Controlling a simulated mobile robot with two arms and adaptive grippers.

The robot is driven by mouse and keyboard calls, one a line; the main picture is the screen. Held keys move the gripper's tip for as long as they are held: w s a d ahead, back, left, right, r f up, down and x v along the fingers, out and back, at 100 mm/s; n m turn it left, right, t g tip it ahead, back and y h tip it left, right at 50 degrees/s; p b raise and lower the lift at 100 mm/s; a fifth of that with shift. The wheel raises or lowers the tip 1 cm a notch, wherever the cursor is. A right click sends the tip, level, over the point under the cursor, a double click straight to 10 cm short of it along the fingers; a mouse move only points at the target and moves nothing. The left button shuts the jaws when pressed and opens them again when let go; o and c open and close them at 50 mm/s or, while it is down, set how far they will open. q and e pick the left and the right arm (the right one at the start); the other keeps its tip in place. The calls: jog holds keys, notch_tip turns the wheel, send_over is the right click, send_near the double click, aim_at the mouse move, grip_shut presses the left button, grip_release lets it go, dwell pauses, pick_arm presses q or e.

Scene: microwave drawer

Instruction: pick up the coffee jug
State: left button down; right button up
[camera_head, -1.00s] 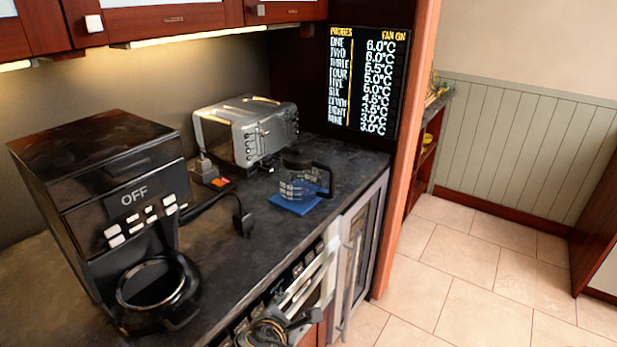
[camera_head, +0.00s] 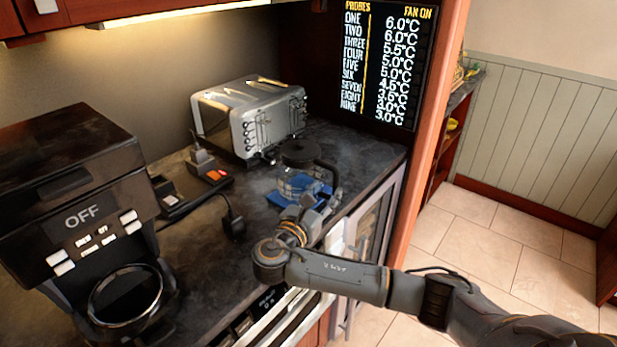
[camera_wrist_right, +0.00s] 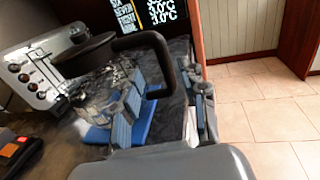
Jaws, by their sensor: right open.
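The coffee jug (camera_head: 297,183) is clear glass with a black lid and a black handle. It stands upright on a blue mat (camera_head: 272,198) on the dark counter, in front of the toaster. In the right wrist view the jug (camera_wrist_right: 96,88) is at the left, with its handle (camera_wrist_right: 164,60) arching to the right. My right gripper (camera_head: 318,203) is open at the handle side of the jug. In the right wrist view the handle shows between the blue-padded fingers of the gripper (camera_wrist_right: 165,105); contact cannot be told. My left gripper is not in view.
A silver toaster (camera_head: 250,115) stands behind the jug. A black coffee machine (camera_head: 75,190) marked OFF is at the left. A plug and cable (camera_head: 232,222) lie on the counter (camera_head: 205,255) between them. A display panel (camera_head: 385,60) hangs on the back right wall.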

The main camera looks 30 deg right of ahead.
aim_at(335, 185)
jog(key=shift+p+x, duration=0.3)
jog(key=shift+x, duration=0.8)
jog(key=d, duration=0.1)
jog(key=w+d, duration=0.1)
jog(key=d, duration=0.1)
jog(key=shift+w+d+f+p, duration=0.1)
jog(key=shift+w+f+p, duration=0.05)
jog(key=shift+f+p, duration=0.15)
jog(key=shift+w+d, duration=0.1)
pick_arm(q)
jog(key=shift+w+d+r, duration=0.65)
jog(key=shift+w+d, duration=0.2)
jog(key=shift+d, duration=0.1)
pick_arm(e)
grip_shut()
